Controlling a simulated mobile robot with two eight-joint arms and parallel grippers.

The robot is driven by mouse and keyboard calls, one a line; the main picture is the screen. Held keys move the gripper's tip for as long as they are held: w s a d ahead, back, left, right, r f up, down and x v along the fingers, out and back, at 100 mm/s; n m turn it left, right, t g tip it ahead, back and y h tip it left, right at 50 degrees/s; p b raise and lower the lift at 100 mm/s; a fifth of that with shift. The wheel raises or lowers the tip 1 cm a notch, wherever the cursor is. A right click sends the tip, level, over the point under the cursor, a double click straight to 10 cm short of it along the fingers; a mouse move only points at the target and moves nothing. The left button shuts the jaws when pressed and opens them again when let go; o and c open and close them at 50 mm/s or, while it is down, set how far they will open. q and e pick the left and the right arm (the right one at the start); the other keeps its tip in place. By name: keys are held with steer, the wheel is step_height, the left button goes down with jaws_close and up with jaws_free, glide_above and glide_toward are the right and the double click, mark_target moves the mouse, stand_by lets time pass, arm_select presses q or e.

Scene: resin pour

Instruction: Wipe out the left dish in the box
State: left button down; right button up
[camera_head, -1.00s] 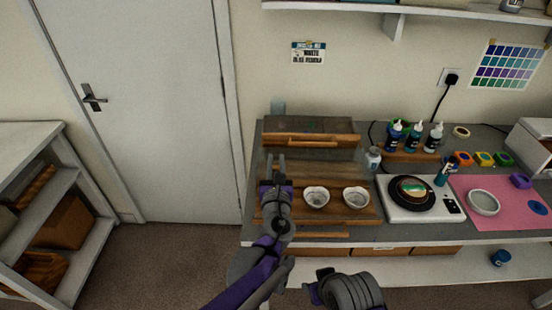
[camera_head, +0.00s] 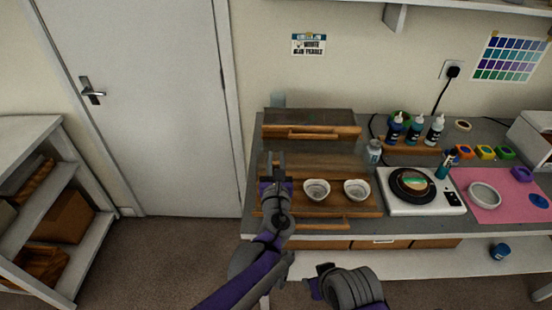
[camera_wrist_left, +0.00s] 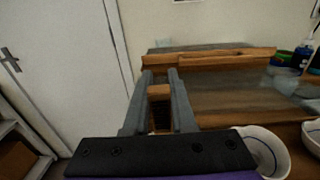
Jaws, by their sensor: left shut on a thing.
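The box (camera_head: 372,210) is wooden and stands at the left end of the bench. Two small white dishes sit inside: the left dish (camera_head: 316,190) and the right dish (camera_head: 356,191). Dark marks show inside both. My left gripper (camera_head: 275,160) is above the box's left side, left of the left dish. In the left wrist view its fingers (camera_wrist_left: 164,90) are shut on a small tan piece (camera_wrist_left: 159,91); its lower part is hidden. The left dish shows there at lower right (camera_wrist_left: 264,150). My right gripper (camera_head: 318,284) is low in front of the bench; its jaws are unclear.
A scale (camera_head: 421,196) with a black round plate stands right of the box. A pink mat (camera_head: 490,212) holds a white ring-shaped dish (camera_head: 484,195). Several bottles stand behind the scale. The box's raised back part with a wooden handle (camera_head: 313,136) is behind the dishes.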

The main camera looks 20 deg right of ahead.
arm_select(q)
steer(key=shift+f, duration=0.5)
